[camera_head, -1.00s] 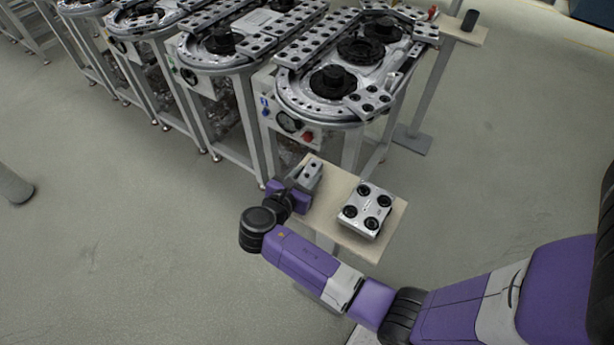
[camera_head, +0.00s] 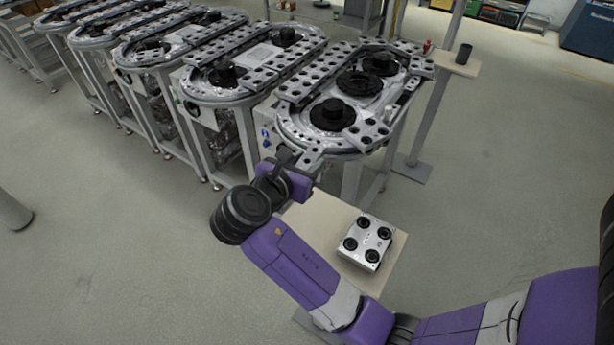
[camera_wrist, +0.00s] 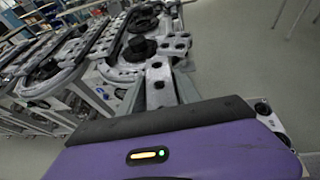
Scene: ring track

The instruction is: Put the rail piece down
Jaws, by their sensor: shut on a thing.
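The rail piece (camera_head: 309,160) is a small light-grey block, mostly hidden behind my gripper in the head view. My gripper (camera_head: 291,158) is shut on it and holds it up, above the far left end of the small wooden table and by the near end of the ring track (camera_head: 335,130). In the wrist view the rail piece (camera_wrist: 158,84) shows dark holes and lies beyond the purple gripper body, with the track behind it. I cannot tell whether it touches the track.
The small table (camera_head: 300,215) carries a silver block with black round wheels (camera_head: 368,241); its left part is bare. More ring tracks (camera_head: 215,85) stand in a row to the left. A post with a small shelf (camera_head: 452,63) stands at the back right. Floor on the right is clear.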

